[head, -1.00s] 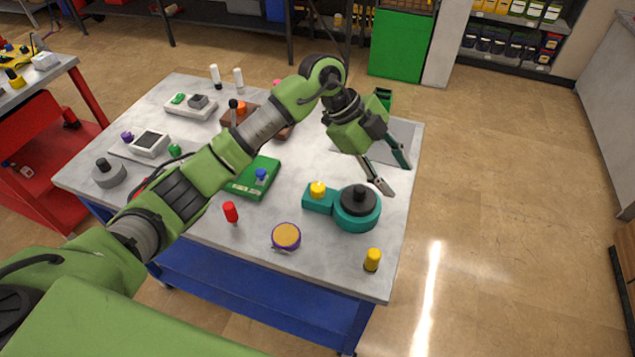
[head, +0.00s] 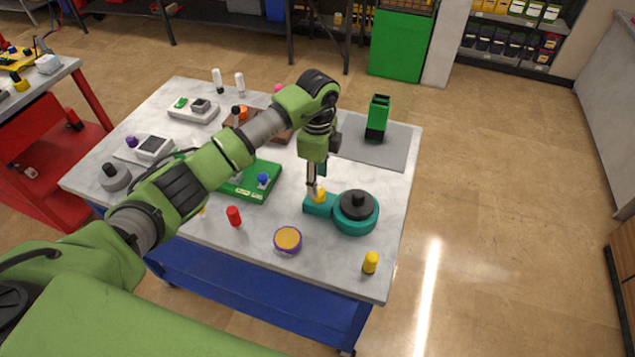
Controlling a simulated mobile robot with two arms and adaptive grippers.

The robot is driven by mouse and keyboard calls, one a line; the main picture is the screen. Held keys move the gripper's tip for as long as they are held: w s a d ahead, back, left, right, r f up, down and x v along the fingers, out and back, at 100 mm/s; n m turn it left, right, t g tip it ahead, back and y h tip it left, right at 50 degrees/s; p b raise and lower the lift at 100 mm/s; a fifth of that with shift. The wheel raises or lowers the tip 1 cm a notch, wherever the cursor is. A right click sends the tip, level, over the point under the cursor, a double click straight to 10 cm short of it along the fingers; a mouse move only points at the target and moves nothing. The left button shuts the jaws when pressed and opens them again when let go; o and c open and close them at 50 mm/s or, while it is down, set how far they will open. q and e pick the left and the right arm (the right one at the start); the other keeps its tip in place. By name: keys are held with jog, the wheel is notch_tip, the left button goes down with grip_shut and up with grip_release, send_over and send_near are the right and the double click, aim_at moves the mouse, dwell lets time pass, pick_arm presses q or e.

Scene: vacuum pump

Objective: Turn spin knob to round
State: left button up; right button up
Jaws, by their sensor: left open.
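The teal pump-like device (head: 352,226) stands near the front right of the table. It has a round body with a black knob (head: 357,204) on top and a small block on its left. A yellow knob (head: 320,195) sits on that block. I cannot tell which knob is the spin knob. My left gripper (head: 314,192) points down at the yellow knob and is open. Its fingers partly cover the yellow knob, and I cannot tell whether they touch it. My right gripper is out of view.
A green box with a blue knob (head: 263,180) stands to the left. A red peg (head: 234,216), a purple-rimmed disc (head: 288,240) and a yellow peg (head: 370,262) stand near the front edge. A green and black block (head: 377,118) stands on a grey mat (head: 397,148) behind.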

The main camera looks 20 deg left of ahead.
pick_arm(q)
jog(key=shift+f+p, duration=0.4)
jog(key=shift+f, duration=1.7)
jog(key=c, duration=1.1)
